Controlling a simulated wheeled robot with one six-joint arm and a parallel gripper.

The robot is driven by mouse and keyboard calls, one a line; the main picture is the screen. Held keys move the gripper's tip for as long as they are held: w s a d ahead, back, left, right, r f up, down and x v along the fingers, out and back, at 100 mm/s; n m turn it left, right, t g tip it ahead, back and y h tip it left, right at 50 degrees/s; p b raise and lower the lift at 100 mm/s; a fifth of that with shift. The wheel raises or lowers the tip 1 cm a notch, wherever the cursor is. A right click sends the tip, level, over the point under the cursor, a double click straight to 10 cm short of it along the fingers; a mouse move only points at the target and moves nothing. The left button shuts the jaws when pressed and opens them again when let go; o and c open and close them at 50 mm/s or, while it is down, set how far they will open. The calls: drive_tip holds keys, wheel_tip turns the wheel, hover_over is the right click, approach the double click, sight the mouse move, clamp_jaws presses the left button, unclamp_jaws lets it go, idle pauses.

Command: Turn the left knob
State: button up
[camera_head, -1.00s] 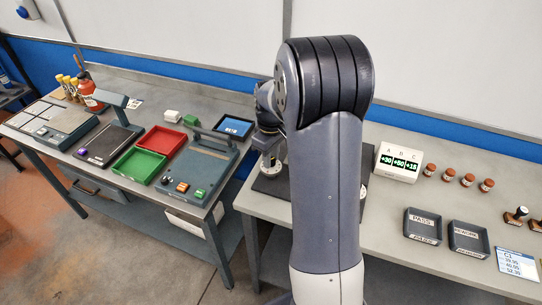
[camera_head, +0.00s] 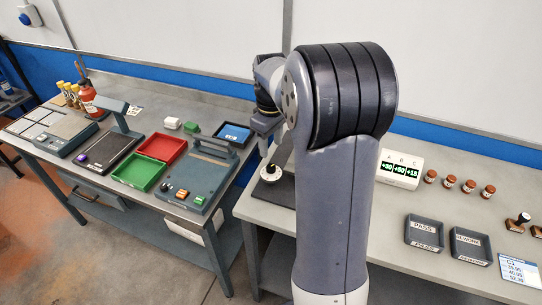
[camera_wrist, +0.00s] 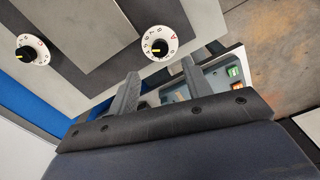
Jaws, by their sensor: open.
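The left knob (camera_head: 270,173) is black on a round white dial at the near left part of the right bench. In the wrist view a black knob (camera_wrist: 159,47) on a white dial with a red letter, seemingly A, lies beyond my fingertips. A second dial with a black knob (camera_wrist: 26,52) is at the far left there. My gripper (camera_head: 266,142) is above and apart from the left knob in the head view. In the wrist view my gripper (camera_wrist: 160,76) is open, with nothing between its fingers. My arm hides the other dials in the head view.
A white display (camera_head: 399,169) reads +30, +50, +15. Several brown-capped jars (camera_head: 449,182) stand right of it, with two dark trays (camera_head: 425,232) in front. The left bench holds a red tray (camera_head: 163,147), a green tray (camera_head: 139,172) and a control panel (camera_head: 193,176). A gap separates the benches.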

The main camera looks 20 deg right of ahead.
sight(271, 166)
drive_tip(key=shift+r, duration=1.45)
drive_tip(key=shift+f, duration=0.15)
wheel_tip(271, 166, down, 10)
drive_tip(key=shift+f+p, duration=0.2)
drive_tip(key=shift+p, duration=0.1)
drive_tip(key=shift+f+m, duration=0.1)
drive_tip(key=shift+m, duration=0.2)
